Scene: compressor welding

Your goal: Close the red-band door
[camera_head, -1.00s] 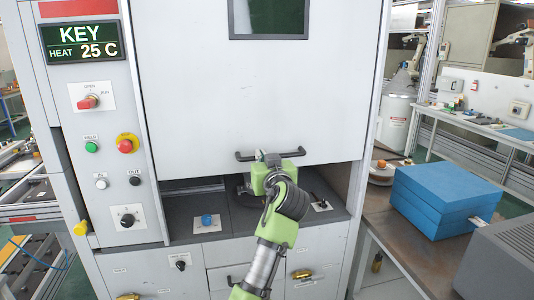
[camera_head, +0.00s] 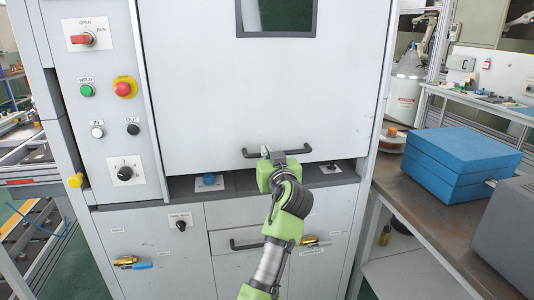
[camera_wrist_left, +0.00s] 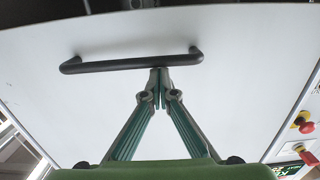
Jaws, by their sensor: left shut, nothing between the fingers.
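The large light-grey door (camera_head: 200,90) with a dark window (camera_head: 276,17) fills the upper middle of the head view. No red band shows on the visible part of the door. Its black bar handle (camera_head: 246,153) sits near the lower edge and also shows in the left wrist view (camera_wrist_left: 100,66). My left gripper (camera_head: 266,156) is shut and empty, at the handle. In the left wrist view its fingertips (camera_wrist_left: 158,73) meet just below the bar, near its right end. I cannot tell whether they touch it. My right gripper is not in view.
A dark ledge (camera_head: 240,182) with a blue knob (camera_head: 209,180) shows below the door. A control panel (camera_head: 105,110) stands left. A blue box (camera_head: 460,160) and a grey unit (camera_head: 510,235) sit on the right bench. A lower drawer handle (camera_head: 245,245) is beside my arm.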

